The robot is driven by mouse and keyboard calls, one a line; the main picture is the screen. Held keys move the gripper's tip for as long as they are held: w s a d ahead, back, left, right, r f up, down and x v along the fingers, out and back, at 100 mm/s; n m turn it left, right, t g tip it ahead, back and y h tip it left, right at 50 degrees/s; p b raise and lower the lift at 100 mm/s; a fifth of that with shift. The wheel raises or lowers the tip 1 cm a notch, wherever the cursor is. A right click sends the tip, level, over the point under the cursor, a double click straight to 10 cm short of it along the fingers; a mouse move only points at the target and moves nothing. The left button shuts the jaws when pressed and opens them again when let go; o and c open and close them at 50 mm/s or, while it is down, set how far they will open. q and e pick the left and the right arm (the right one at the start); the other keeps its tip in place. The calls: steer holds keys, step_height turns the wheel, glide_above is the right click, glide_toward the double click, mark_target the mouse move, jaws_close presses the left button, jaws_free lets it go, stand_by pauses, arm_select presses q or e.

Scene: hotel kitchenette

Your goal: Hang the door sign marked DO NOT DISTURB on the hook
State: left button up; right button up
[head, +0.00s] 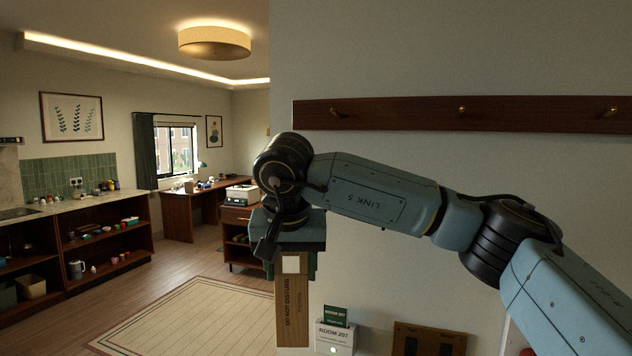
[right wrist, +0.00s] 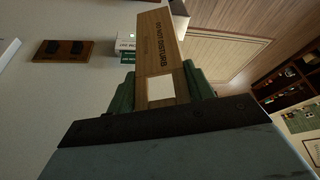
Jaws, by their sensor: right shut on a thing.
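The wooden door sign (head: 292,315) marked DO NOT DISTURB hangs lengthwise down from my right gripper (head: 290,268) in the head view. A pale square shows near its top end. My right gripper is shut on this end. In the right wrist view the sign (right wrist: 158,45) sticks out from between the green fingers of the gripper (right wrist: 162,85). A dark wooden rail (head: 400,114) on the wall carries a left brass hook (head: 335,112), a middle hook (head: 461,111) and a right hook (head: 612,112). All three look bare. The gripper is below and left of them. My left gripper is not in view.
A white ROOM 207 holder (head: 335,338) with a green card and a wooden switch plate (head: 428,340) are low on the wall. The wall ends at left, where the room opens with a rug (head: 180,320), shelves (head: 105,240) and a desk (head: 185,212).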

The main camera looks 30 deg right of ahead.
mark_target(336, 118)
steer(key=s+d+r+m+p, duration=0.1)
steer(key=r+p, duration=0.1)
steer(key=r, duration=0.7)
steer(key=s+d+r+m+h+p, duration=0.1)
steer(key=r+m+p, duration=0.1)
steer(key=r, duration=0.6)
steer(key=s+d+r+m+p, duration=0.1)
steer(key=r+p, duration=0.1)
steer(key=r, duration=0.7)
steer(key=shift+g, duration=0.5)
steer(key=w+d, duration=0.4)
steer(key=d, duration=0.1)
steer(key=w+d+f, duration=0.1)
steer(key=w+d, duration=0.1)
steer(key=shift+d, duration=0.15)
steer(key=shift+w+d+f, duration=0.3)
steer(key=shift+w+d, duration=0.15)
